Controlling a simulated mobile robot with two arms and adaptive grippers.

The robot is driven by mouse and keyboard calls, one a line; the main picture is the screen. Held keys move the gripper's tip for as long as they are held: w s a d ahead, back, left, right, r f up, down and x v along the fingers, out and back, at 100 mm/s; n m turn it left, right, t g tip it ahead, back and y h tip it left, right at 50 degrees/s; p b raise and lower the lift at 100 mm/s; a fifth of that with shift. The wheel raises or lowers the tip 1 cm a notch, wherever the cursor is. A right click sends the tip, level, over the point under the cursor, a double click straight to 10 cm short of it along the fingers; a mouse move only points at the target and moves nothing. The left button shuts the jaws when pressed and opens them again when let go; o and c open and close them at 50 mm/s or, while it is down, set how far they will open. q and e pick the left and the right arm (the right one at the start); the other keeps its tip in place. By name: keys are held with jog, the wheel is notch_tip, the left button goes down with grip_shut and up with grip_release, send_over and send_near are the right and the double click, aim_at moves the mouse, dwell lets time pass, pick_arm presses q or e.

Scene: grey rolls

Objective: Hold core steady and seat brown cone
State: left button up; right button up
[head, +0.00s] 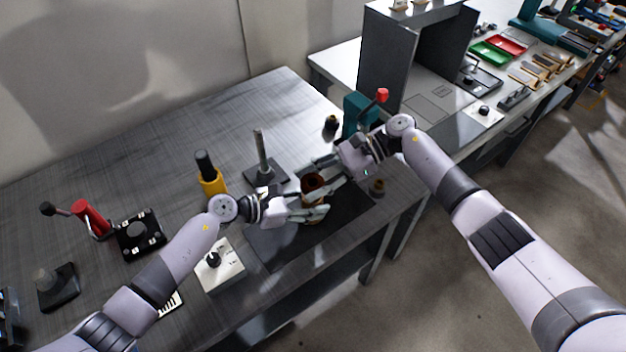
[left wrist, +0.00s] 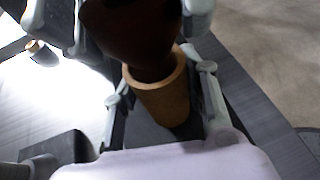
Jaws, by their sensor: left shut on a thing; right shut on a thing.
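The core (left wrist: 165,102) is a tan, hollow cylinder with a thick rim, seen in the left wrist view. My left gripper (head: 318,207) is shut on it over the dark mat, one finger on each side. The brown cone (head: 312,182) is dark reddish brown and also shows in the left wrist view (left wrist: 138,38). My right gripper (head: 324,177) is shut on the cone, right above the core. The cone's narrow lower end is at the core's mouth. How deep it sits inside is hidden. In the head view the fingers cover most of the core.
The dark mat (head: 268,243) lies near the table's front edge. A metal post on a base (head: 262,160), a yellow bottle (head: 210,180) and a teal press (head: 356,112) stand behind. A white knob box (head: 219,265) is front left.

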jog(key=shift+f, duration=0.1)
jog(key=shift+f, duration=0.75)
jog(key=o, duration=1.5)
jog(key=shift+c, duration=0.2)
jog(key=shift+d, duration=0.1)
jog(key=v, duration=1.1)
jog(key=shift+d, duration=0.4)
jog(key=shift+w+r, duration=0.15)
